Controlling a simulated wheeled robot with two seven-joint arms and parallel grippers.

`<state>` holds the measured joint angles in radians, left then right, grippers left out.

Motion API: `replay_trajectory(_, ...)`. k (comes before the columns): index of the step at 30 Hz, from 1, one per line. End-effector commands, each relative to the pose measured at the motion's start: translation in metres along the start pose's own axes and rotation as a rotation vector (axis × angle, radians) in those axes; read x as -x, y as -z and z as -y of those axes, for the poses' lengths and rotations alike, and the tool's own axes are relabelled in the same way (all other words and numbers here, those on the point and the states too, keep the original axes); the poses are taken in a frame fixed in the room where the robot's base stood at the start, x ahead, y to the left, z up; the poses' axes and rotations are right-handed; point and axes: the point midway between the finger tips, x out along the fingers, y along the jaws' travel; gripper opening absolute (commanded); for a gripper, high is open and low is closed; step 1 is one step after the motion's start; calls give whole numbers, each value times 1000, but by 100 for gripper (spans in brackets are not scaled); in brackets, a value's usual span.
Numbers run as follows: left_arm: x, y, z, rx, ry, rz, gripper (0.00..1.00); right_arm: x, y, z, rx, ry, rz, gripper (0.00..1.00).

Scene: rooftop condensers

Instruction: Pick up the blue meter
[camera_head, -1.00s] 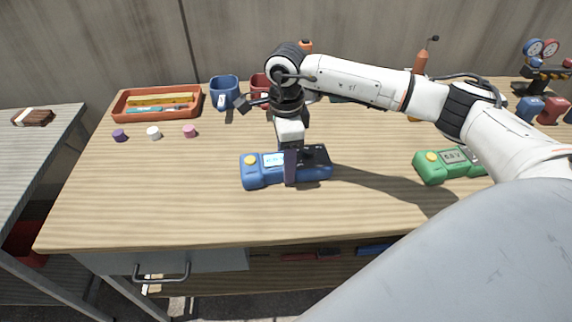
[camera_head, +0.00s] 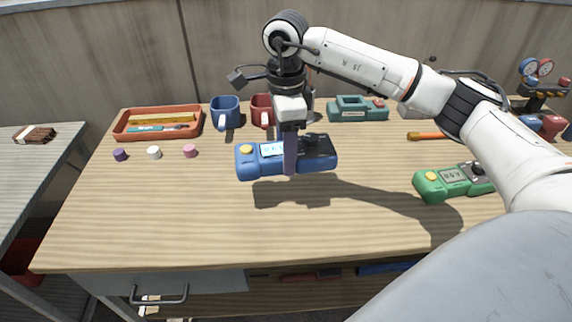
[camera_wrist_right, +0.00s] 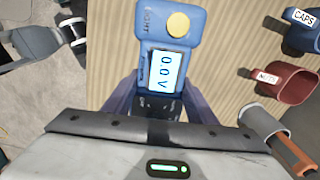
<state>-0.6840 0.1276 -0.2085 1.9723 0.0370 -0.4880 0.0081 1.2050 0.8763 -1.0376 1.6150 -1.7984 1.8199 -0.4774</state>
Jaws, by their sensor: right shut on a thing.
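The blue meter (camera_head: 262,170) is held above the wooden table, its shadow falling on the wood below and to the right. It has a yellow button and a lit screen. My right gripper (camera_head: 290,160) is shut on its middle, one finger in front of the body. In the right wrist view, the blue meter (camera_wrist_right: 160,40) shows its screen reading 0.0 V between the fingers (camera_wrist_right: 157,105); its far end is hidden by the gripper body. My left gripper is not in view.
A green meter (camera_head: 428,187) lies right on the table (camera_head: 180,220). Several small caps sit at left. The front of the table is clear.

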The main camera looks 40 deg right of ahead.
Motion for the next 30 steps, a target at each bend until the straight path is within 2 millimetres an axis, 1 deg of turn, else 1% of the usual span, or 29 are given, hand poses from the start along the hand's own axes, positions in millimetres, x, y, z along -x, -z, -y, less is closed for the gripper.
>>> replay_trajectory(1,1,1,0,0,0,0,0,7,0,0,0,2,1,15)
replay_trajectory(6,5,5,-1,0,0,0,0,19,0,0,0,1,1,15)
replay_trajectory(18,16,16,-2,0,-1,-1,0,38,0,0,0,1,1,15)
replay_trajectory(30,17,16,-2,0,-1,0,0,40,0,0,0,1,1,15)
